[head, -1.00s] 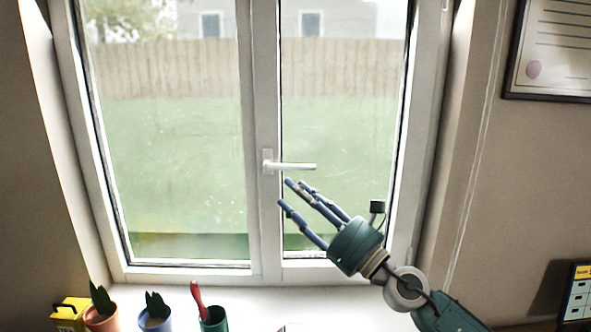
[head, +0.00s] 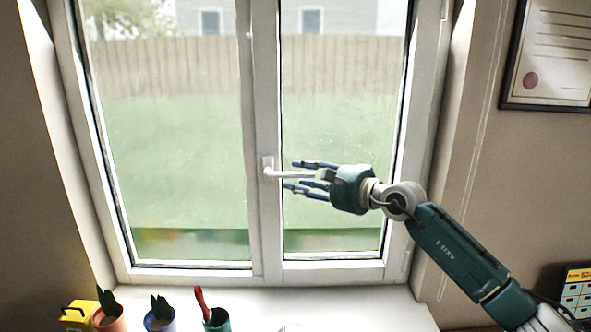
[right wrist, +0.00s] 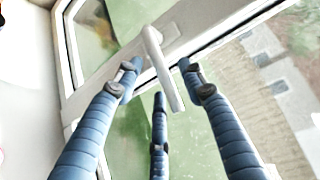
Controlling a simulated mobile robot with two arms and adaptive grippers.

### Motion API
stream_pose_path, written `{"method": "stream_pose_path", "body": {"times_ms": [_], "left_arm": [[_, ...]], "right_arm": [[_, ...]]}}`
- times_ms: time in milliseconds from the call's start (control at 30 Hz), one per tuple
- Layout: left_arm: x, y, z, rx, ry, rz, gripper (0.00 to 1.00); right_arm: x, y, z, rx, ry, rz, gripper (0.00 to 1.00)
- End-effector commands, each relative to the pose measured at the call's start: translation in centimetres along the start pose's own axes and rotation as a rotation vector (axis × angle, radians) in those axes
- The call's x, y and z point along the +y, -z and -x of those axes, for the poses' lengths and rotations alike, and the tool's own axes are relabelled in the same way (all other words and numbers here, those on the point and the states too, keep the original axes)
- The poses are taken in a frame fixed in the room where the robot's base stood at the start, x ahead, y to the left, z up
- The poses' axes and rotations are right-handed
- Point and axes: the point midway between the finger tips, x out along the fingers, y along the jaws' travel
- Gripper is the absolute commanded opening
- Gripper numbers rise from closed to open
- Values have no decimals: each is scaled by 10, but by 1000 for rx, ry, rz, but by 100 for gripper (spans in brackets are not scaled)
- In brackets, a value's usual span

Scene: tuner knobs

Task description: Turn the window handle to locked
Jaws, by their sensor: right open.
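The white window handle (head: 290,174) sits on the middle frame of the window and its lever points to the right, about horizontal. In the right wrist view the handle (right wrist: 161,68) reaches in between my fingers. My right gripper (head: 305,176) is open, with its blue fingers above and below the lever. The gripper also shows in the right wrist view (right wrist: 160,80), its fingers spread around the lever. I cannot tell whether any finger touches it. My left gripper is not in view.
On the sill below stand a yellow box (head: 77,315), an orange pot (head: 108,320), a blue pot (head: 159,320) and a green pot (head: 217,321) with a red-handled tool. A framed certificate (head: 551,55) hangs on the right wall. The sill's right part is clear.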

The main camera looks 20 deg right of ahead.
Motion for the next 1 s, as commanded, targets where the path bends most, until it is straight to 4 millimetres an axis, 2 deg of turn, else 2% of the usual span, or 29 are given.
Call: {"method": "stream_pose_path", "body": {"times_ms": [33,200,500,700,1000], "left_arm": [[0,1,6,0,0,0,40],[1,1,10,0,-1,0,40],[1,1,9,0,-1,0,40],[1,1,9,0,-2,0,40],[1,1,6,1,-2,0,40]], "right_arm": [[-3,0,-7,0,1,-3,40],[-1,0,-19,0,1,-1,40],[0,0,-21,0,1,-1,40],[0,0,-21,0,1,-1,0],[2,0,-21,-1,6,-5,0]]}}
